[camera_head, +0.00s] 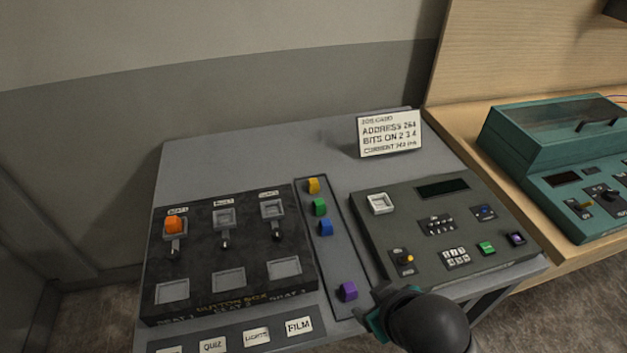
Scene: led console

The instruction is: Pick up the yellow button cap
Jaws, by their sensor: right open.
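The yellow button cap (313,185) sits at the far end of a narrow grey tray (346,262) on the table. In the same tray, a green cap (319,207) and a blue cap (325,227) stand just nearer than it, and a purple cap (347,290) stands near the front end. My right gripper (372,314) is at the bottom, near the purple cap and well short of the yellow one. It is open, though my dark wrist hides much of it. I see nothing between its jaws. My left gripper is out of view.
A black button box (236,246) with an orange cap (173,224) stands left of the tray. A grey console (440,225) stands right of it. A sign card (389,134) stands at the back. The table (240,160) behind the box is clear. Teal equipment (540,140) is far right.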

